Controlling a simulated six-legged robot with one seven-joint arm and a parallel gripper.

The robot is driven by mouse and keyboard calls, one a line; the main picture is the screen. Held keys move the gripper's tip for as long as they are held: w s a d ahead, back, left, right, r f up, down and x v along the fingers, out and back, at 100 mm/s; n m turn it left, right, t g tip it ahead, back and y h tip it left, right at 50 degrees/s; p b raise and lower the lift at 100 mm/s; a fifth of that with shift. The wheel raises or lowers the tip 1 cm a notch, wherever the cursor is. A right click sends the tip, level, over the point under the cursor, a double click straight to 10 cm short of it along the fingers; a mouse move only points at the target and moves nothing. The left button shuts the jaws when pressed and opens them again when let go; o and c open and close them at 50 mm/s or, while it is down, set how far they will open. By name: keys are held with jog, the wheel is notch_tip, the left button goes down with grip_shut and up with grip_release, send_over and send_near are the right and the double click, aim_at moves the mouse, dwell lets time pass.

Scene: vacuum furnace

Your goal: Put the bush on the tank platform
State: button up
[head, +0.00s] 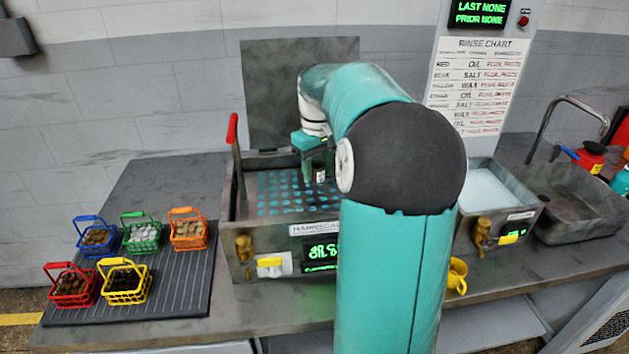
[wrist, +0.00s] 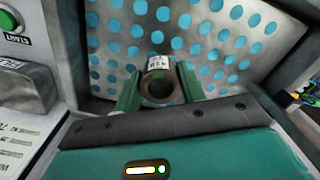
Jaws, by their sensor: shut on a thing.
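The bush is a short dark brown hollow cylinder with a white label. It shows in the wrist view (wrist: 158,65) and small in the head view (head: 319,173). My gripper (head: 310,158) is shut on it, with one green finger on each side in the wrist view (wrist: 158,88). The tank platform is a grey plate with blue holes (head: 275,196), inside the open tank (head: 228,215); it also fills the back of the wrist view (wrist: 110,55). The bush is over the platform's right part. I cannot tell whether it touches the plate. My arm hides the tank's right side.
The raised lid (head: 275,90) stands behind the tank, and a red-handled lever (head: 233,135) at its left. Several small coloured baskets stand on a ribbed mat (head: 180,290) at left. A second basin (head: 487,190), a sink (head: 575,205) and a yellow mug (head: 457,275) are at right.

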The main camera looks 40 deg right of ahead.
aim_at(315, 181)
jog(key=shift+s+a+f, duration=0.1)
jog(key=shift+a+f, duration=0.05)
jog(key=shift+f, duration=0.1)
jog(key=f, duration=0.1)
jog(key=w+f, duration=0.1)
jog(key=f, duration=0.1)
jog(key=shift+s, duration=0.3)
jog(key=shift+w+f, duration=0.15)
jog(key=shift+w, duration=0.05)
jog(key=shift+s, duration=0.2)
jog(key=o, duration=1.2)
jog(key=shift+w+f, duration=0.15)
jog(key=shift+f, duration=0.05)
jog(key=shift+c, duration=0.2)
